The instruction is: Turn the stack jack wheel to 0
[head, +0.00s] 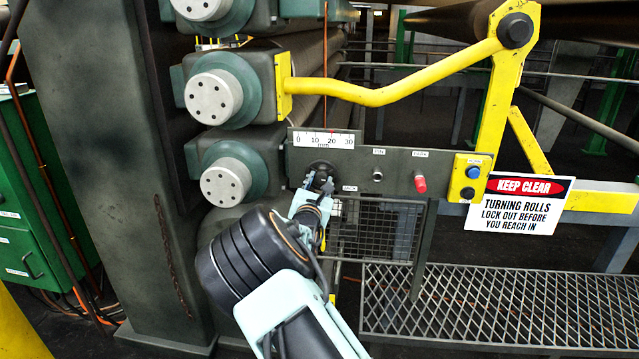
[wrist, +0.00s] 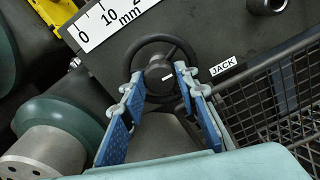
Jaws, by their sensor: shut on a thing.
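The jack wheel (wrist: 186,48) is a dark round handwheel with a hub that bears a white mark, beside the JACK label (wrist: 223,67). In the head view the wheel (head: 321,166) is partly hidden by my gripper. My gripper (wrist: 160,80) is shut on the wheel, with one blue-padded finger on each side of the hub. In the head view my gripper (head: 317,186) reaches up to the panel from below. The white mm scale (head: 323,140) above runs from 0 to 30, and its red pointer (head: 332,131) stands at about 20.
The dark panel (head: 395,182) also carries a silver pin (head: 377,176), a red knob (head: 420,184) and a yellow button box (head: 470,178). A wire mesh guard (head: 385,230) hangs just below right of the wheel. Roll ends (head: 226,182) stand at left, and a KEEP CLEAR sign (head: 518,204) at right.

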